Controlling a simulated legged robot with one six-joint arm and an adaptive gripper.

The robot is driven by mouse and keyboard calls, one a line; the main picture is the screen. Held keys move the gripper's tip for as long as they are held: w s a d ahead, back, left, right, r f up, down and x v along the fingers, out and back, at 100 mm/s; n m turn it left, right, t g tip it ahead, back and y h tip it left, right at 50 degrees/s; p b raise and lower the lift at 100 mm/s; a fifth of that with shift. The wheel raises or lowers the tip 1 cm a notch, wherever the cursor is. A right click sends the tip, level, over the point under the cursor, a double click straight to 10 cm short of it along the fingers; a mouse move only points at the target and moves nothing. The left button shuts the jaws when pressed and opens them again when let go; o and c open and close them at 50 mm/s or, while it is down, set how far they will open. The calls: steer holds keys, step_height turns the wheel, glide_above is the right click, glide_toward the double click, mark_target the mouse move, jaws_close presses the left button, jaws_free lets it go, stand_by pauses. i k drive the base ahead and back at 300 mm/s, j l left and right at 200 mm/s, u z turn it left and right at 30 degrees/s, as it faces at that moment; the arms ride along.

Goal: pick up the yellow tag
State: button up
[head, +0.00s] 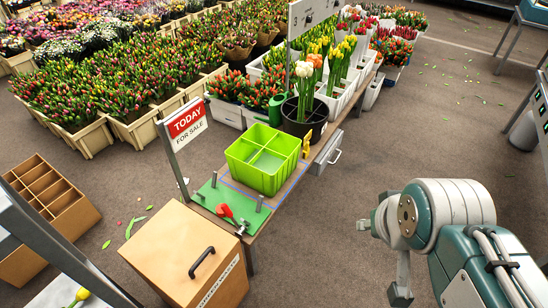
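The yellow tag (306,147) is a small upright yellow piece just right of the lime-green divided crate (262,178), near the right edge of the narrow table. Whether it touches the crate cannot be told. My arm comes in from the lower right, with its end part, my gripper (388,258), over the floor to the right of the table. It is well apart from the tag. Its fingers show only in part, and I see nothing held in them.
A dark pot of white tulips (304,118) stands just behind the tag. A red-handled tool (225,211) lies on a green mat (212,199) with upright pegs. A wooden box (187,258) stands in front. The floor between table and arm is clear.

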mark_target(306, 144)
steer(key=i+l, duration=0.15)
steer(key=i, duration=0.3)
steer(key=i+l+u, duration=0.1)
steer(key=i, duration=0.4)
steer(key=i+l, duration=0.25)
steer(key=i, duration=0.2)
steer(key=i+l+u, duration=0.1)
steer(key=i, duration=0.35)
steer(key=i+l, duration=0.3)
steer(key=i, duration=0.15)
steer(key=i+u, duration=0.05)
